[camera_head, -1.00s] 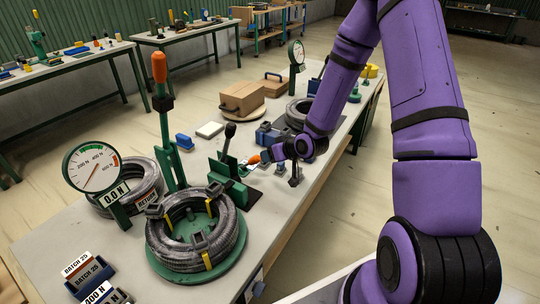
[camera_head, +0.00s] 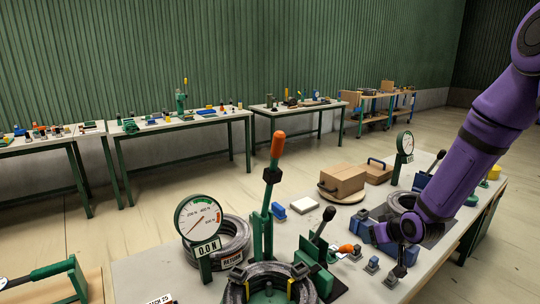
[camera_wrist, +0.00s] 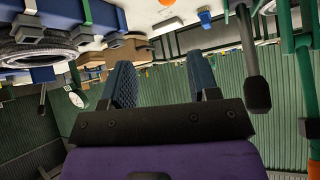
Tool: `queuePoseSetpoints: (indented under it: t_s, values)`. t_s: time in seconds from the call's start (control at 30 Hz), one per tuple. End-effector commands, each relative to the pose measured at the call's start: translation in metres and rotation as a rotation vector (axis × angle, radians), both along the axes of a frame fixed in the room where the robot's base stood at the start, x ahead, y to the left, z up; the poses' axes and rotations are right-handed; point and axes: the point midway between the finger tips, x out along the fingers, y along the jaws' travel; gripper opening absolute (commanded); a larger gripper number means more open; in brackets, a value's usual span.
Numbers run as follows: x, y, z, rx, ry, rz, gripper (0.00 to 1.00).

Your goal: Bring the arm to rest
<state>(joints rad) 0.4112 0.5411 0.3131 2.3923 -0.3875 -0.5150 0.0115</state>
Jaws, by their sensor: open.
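My purple arm (camera_head: 477,147) comes in from the right and reaches over the bench. That view is upside down, with the bench along the top. Whether the fingers touch anything on the bench cannot be told.
A cardboard box (camera_head: 341,181) sits at the back. Open floor lies behind the bench.

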Motion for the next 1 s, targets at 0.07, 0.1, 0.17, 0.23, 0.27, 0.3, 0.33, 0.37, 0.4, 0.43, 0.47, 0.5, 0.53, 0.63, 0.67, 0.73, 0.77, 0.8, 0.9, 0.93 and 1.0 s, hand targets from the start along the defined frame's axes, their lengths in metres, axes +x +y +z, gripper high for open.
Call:
queuePoseSetpoints:
  t_s: [0.07,0.1,0.17,0.23,0.27,0.3,0.33,0.37,0.4,0.43,0.47,0.5,0.53,0.63,0.67,0.73,0.77,0.8,0.9,0.93,1.0]
  values:
    - [-0.005,-0.002,0.025,-0.049,0.014,-0.005,0.55]
    - [-0.008,-0.004,0.035,-0.070,0.025,-0.011,0.55]
    - [-0.014,-0.005,0.050,-0.099,0.041,-0.018,0.55]
    - [-0.021,-0.007,0.069,-0.130,0.058,-0.032,0.55]
    - [-0.024,-0.008,0.077,-0.143,0.064,-0.037,0.55]
    - [-0.029,-0.008,0.088,-0.158,0.073,-0.045,0.55]
    - [-0.033,-0.009,0.096,-0.169,0.080,-0.052,0.55]
    - [-0.037,-0.009,0.104,-0.180,0.086,-0.059,0.55]
    - [-0.043,-0.009,0.114,-0.192,0.095,-0.069,0.55]
    - [-0.048,-0.009,0.122,-0.201,0.102,-0.075,0.55]
    - [-0.053,-0.009,0.129,-0.208,0.108,-0.083,0.55]
    - [-0.060,-0.009,0.139,-0.218,0.115,-0.092,0.55]
    - [-0.065,-0.009,0.147,-0.225,0.121,-0.100,0.55]
    - [-0.084,-0.008,0.171,-0.240,0.141,-0.124,0.55]
    - [-0.090,-0.008,0.178,-0.244,0.146,-0.132,0.55]
    - [-0.105,-0.007,0.194,-0.249,0.159,-0.150,0.55]
    - [-0.112,-0.006,0.201,-0.250,0.165,-0.156,0.55]
    - [-0.122,-0.005,0.209,-0.251,0.173,-0.166,0.55]
    - [-0.146,-0.003,0.229,-0.247,0.191,-0.187,0.55]
    - [-0.153,-0.002,0.234,-0.244,0.196,-0.193,0.55]
    - [-0.172,0.001,0.247,-0.236,0.209,-0.205,0.55]
